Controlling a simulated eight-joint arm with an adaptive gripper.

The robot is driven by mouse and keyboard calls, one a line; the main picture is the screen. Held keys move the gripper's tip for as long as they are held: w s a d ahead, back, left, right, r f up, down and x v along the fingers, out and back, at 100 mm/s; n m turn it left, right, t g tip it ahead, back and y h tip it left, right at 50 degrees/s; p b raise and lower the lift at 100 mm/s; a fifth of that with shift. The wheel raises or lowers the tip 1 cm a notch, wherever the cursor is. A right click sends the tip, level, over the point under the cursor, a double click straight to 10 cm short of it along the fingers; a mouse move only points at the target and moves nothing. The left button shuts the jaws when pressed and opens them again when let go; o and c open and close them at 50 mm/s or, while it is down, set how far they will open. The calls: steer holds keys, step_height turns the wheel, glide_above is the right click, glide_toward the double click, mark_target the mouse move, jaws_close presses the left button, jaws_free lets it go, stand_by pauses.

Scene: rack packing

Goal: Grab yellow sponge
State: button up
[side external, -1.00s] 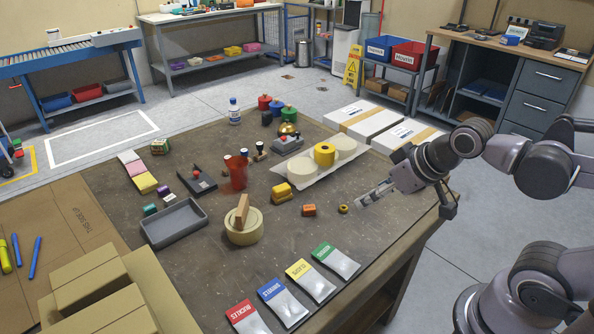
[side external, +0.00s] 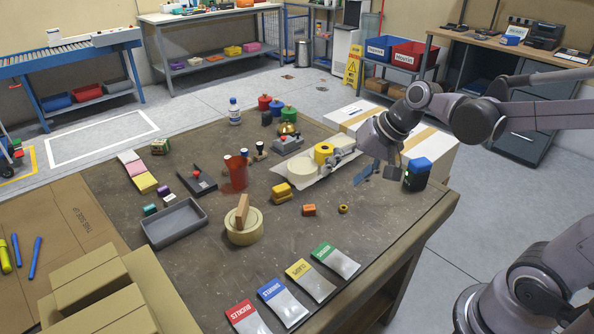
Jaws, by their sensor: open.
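A flat yellow pad (side external: 145,183) also lies at the table's left in a row with pink and white ones. I cannot tell for sure which is the sponge. My gripper (side external: 351,166) is open, with its fingers apart, over the right part of the table. It is right of the yellow stack and apart from it. One fingertip overlaps the right side of a yellow roll (side external: 323,152) in the picture; contact cannot be told.
White discs on a pale sheet (side external: 303,170) lie between the yellow stack and my gripper. An orange block (side external: 309,210) and small yellow ring (side external: 343,209) lie in front. A blue and black block (side external: 417,175) stands near the right edge. A grey tray (side external: 174,223) is left.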

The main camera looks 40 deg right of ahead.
steer(key=w+d+f+m+y, duration=0.4)
steer(key=w+f+m, duration=0.1)
steer(key=w+m, duration=0.25)
steer(key=w+d+f+m+y, duration=0.35)
steer(key=w+m, duration=0.25)
steer(key=w, duration=0.3)
steer(key=m+t+y, duration=0.1)
steer(key=m, duration=0.3)
glide_toward(282, 186)
steer(key=shift+x, duration=3.9)
steer(key=shift+s+f, duration=0.1)
steer(key=shift+s, duration=0.05)
steer(key=c, duration=1.3)
